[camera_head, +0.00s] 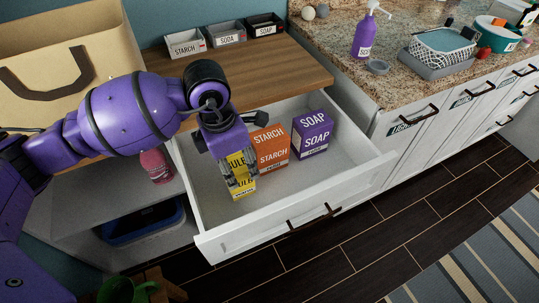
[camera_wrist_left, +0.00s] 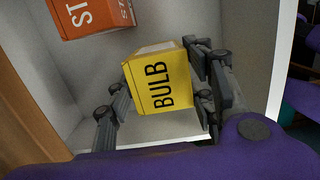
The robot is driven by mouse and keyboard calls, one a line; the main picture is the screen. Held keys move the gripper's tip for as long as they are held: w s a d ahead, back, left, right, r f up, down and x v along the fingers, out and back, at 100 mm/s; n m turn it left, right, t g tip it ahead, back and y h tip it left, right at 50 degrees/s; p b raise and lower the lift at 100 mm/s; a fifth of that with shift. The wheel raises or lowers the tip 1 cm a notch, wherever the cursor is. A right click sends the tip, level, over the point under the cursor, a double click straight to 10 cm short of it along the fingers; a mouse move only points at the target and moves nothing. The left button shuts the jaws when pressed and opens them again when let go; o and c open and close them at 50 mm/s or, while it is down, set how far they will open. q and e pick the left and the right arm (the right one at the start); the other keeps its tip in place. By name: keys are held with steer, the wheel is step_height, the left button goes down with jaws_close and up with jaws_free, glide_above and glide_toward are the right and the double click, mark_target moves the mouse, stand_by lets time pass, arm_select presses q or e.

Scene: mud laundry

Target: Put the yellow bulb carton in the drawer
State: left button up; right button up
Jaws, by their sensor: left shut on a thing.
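The yellow bulb carton (camera_head: 242,182) is inside the open white drawer (camera_head: 343,164), at its left side. My left gripper (camera_head: 232,160) reaches down over the drawer and is shut on the carton. In the left wrist view the carton (camera_wrist_left: 163,82) sits between the two fingers of my left gripper (camera_wrist_left: 160,98), label BULB showing. I cannot tell whether the carton touches the drawer floor. My right gripper is not in view.
An orange starch box (camera_head: 271,150) and a purple soap box (camera_head: 312,134) stand in the drawer to the right of the carton. The drawer's front right part is bare. A wooden counter (camera_head: 270,68) with small labelled bins lies behind. A pink bottle (camera_head: 156,166) stands on the left shelf.

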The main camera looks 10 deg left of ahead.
arm_select(q)
steer(key=shift+f, duration=2.05)
steer(key=shift+s, duration=0.1)
steer(key=shift+f, duration=0.1)
steer(key=o, duration=1.2)
steer(key=shift+c, duration=0.2)
steer(key=r, duration=0.8)
steer(key=a+r, duration=0.1)
steer(key=r, duration=0.3)
steer(key=shift+s+a+r, duration=0.1)
steer(key=shift+s, duration=0.3)
